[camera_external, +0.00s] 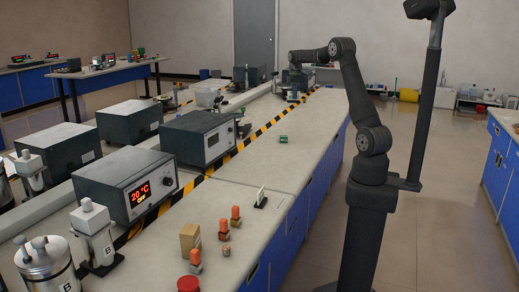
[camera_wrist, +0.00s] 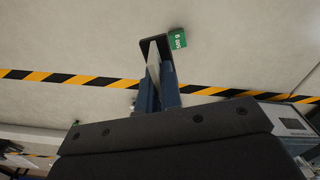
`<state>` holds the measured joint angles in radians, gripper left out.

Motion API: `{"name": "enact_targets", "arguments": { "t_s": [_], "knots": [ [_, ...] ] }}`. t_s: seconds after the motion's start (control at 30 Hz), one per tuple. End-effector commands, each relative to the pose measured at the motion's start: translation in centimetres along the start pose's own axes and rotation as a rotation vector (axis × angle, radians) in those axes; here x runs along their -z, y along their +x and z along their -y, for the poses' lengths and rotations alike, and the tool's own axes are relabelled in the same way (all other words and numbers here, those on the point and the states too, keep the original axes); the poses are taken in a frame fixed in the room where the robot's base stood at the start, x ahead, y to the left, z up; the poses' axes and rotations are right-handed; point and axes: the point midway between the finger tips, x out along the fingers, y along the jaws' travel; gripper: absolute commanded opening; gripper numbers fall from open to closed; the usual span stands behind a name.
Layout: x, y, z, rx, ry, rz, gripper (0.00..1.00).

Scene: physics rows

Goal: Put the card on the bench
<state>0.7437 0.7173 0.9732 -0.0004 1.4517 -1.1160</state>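My gripper (camera_wrist: 158,75) has two blue fingers that stand close together around a thin pale card (camera_wrist: 154,58), seen nearly edge-on in the wrist view. The fingers appear to be shut on it. A black piece (camera_wrist: 147,43) shows around the card's far end; I cannot tell whether the two are joined. In the external view my gripper (camera_external: 293,89) hangs over the far part of the bench (camera_external: 255,155), small and dark; the card cannot be made out there.
A green block marked 500 g (camera_wrist: 177,38) lies right beside the black piece. Hazard tape (camera_external: 236,149) divides the bench from several instrument boxes (camera_external: 200,137). A white upright plate in a black base (camera_external: 260,198) and orange-topped pieces stand nearer. The bench's middle is largely clear.

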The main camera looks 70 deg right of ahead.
Motion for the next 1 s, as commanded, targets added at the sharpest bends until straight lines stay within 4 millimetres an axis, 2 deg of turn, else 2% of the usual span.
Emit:
{"name": "enact_targets", "arguments": {
  "t_s": [0.03, 0.2, 0.3, 0.4, 0.53, 0.73, 1.0],
  "knots": [
    [-2.6, -0.1, -1.1, -0.001, 0.043, 0.000, 0.00],
    [-10.5, 0.0, -3.6, -0.001, 0.168, 0.000, 0.00],
    [-14.5, 0.0, -4.5, -0.001, 0.230, 0.000, 0.00],
    [-17.6, 0.0, -5.0, -0.001, 0.279, 0.000, 0.00],
    [-20.7, 0.0, -5.3, -0.001, 0.326, 0.000, 0.00],
    [-24.2, 0.2, -5.5, 0.001, 0.380, 0.000, 0.00],
    [-23.8, 6.5, -5.4, 0.004, 0.373, 0.001, 0.00]
  ]
}}
